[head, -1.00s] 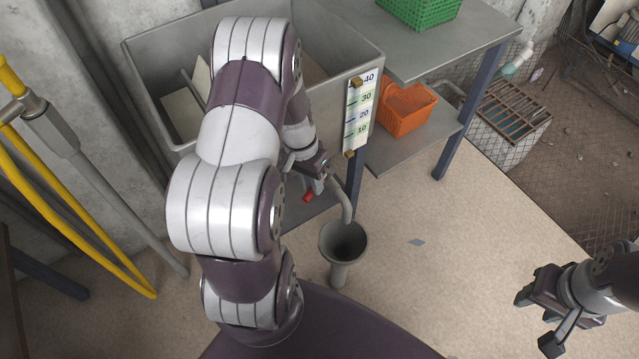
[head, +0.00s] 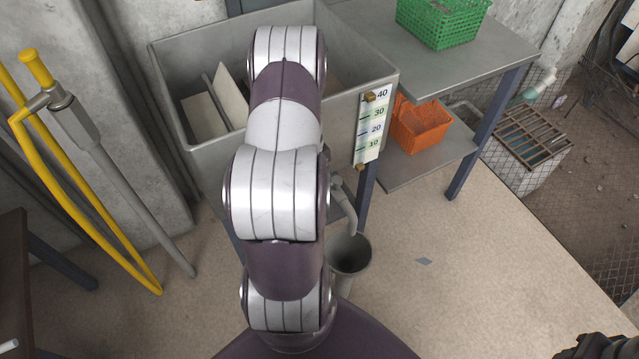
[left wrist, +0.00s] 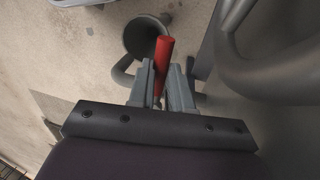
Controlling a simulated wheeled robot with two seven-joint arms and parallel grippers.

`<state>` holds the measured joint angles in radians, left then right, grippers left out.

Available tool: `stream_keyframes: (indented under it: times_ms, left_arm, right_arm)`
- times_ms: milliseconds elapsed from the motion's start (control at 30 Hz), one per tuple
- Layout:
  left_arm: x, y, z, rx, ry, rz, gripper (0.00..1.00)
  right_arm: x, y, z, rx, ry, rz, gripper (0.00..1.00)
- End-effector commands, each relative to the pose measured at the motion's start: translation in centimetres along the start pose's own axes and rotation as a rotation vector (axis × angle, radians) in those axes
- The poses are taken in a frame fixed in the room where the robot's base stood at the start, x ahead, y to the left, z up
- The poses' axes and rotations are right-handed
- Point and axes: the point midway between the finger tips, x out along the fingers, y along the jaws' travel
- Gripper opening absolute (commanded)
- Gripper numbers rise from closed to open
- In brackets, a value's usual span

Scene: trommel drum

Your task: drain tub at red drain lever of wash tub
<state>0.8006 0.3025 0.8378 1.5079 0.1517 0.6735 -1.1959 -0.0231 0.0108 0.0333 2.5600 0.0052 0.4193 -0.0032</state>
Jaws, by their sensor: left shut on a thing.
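The grey wash tub (head: 343,125) stands at the upper middle of the head view, with a level scale on its front corner. Its bent drain pipe (head: 347,205) points down over a grey funnel (head: 348,250), which also shows in the left wrist view (left wrist: 141,35). The red drain lever (left wrist: 164,60) shows only in the left wrist view. My left gripper (left wrist: 162,78) is shut on it, with the lever's red end sticking out beyond the fingers. In the head view my left arm hides the gripper and lever. My right gripper (head: 605,346) is mostly cut off at the bottom right corner.
A metal table (head: 480,65) right of the tub carries a green basket (head: 440,22), with an orange basket (head: 420,125) on its lower shelf. A yellow-handled grey tool (head: 130,185) leans at the left. The floor right of the funnel is mostly clear.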

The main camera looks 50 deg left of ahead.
Motion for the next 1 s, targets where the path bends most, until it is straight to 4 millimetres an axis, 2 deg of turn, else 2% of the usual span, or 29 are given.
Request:
stream_keyframes:
  times_ms: [233,267,300,333,667,767,900,1000]
  left_arm:
    - [-0.1,-0.1,-0.1,0.008,0.0,-0.005,0.0]
    - [-0.1,-0.1,-0.1,0.007,0.0,-0.005,0.29]
    - [-0.1,-0.1,-0.1,0.007,0.001,-0.005,0.42]
    - [-0.1,-0.1,-0.1,0.006,0.0,-0.005,0.44]
    - [-0.4,0.0,-0.1,0.004,0.001,-0.004,0.44]
    - [-1.6,0.2,-0.1,0.004,0.001,-0.005,0.44]
    - [-4.7,0.8,-0.1,0.006,0.002,-0.007,0.44]
    - [-5.5,3.3,-1.8,0.012,-0.001,-0.004,0.44]
  right_arm:
    - [0.0,0.0,0.0,0.0,0.0,0.0,0.44]
    - [0.0,0.0,0.0,0.0,0.0,0.0,0.44]
    - [0.0,0.0,0.0,0.0,0.0,0.0,0.44]
    - [0.0,0.0,0.0,0.0,0.0,0.0,0.44]
    - [-0.1,0.0,0.0,0.0,0.0,0.0,0.44]
    - [-0.5,0.0,-0.1,0.0,0.0,0.0,0.44]
    - [-1.4,0.0,-0.2,0.0,0.0,0.0,0.44]
    - [-1.7,0.0,-0.2,0.0,0.0,0.0,0.44]
